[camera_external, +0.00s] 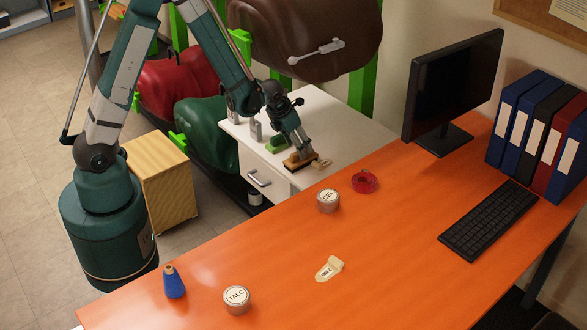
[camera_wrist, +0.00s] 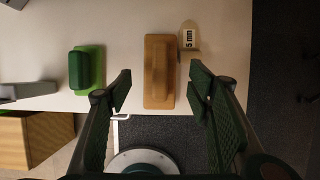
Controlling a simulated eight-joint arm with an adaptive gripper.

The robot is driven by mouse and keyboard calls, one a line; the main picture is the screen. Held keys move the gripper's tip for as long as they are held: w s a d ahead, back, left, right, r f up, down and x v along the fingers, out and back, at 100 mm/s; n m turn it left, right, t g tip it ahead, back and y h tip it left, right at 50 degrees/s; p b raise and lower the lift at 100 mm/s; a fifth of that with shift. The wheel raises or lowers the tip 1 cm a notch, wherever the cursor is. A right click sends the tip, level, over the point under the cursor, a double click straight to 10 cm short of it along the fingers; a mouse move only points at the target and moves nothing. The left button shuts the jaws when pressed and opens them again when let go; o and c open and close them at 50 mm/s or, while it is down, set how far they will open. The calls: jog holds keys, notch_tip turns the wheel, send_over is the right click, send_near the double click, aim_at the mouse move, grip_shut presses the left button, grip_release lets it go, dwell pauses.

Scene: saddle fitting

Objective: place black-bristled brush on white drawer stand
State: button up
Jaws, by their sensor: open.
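The black-bristled brush (camera_external: 299,161) has a brown wooden back and handle, with dark bristles beneath. It lies flat on top of the white drawer stand (camera_external: 334,128), near its front edge. In the wrist view the brush (camera_wrist: 158,72) shows from above on the pale stand top (camera_wrist: 125,27). My gripper (camera_external: 298,152) is just above the brush. In the wrist view my gripper (camera_wrist: 161,86) is open, one finger on each side of the brush with visible gaps, so it holds nothing. The bristles are hidden in the wrist view.
A green brush-like block (camera_wrist: 86,69) lies left of the brush, and a "5 mm" tag (camera_wrist: 189,39) lies close on its right. A grey item (camera_wrist: 27,91) is further left.

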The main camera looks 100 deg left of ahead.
jog(key=shift+p+v, duration=0.75)
jog(key=shift+v, duration=2.55)
jog(key=d+r+n+t+h, duration=0.1)
jog(key=d+r+n, duration=0.6)
jog(key=d+r, duration=0.4)
jog(key=d+r+n+t, duration=0.1)
jog(key=d+r+n, duration=0.5)
jog(key=d+r, duration=0.5)
jog(key=s+d+r+n+t+h, duration=0.1)
jog(key=s+d+r+n, duration=0.1)
jog(key=s+d+n, duration=0.5)
jog(key=s+d+r+n+t+h, duration=0.1)
jog(key=s+d+r+n, duration=0.2)
jog(key=s+d+n, duration=0.4)
jog(key=d, duration=0.7)
jog(key=shift+s+d+r, duration=0.3)
jog(key=shift+s+d, duration=0.05)
jog(key=shift+s, duration=0.05)
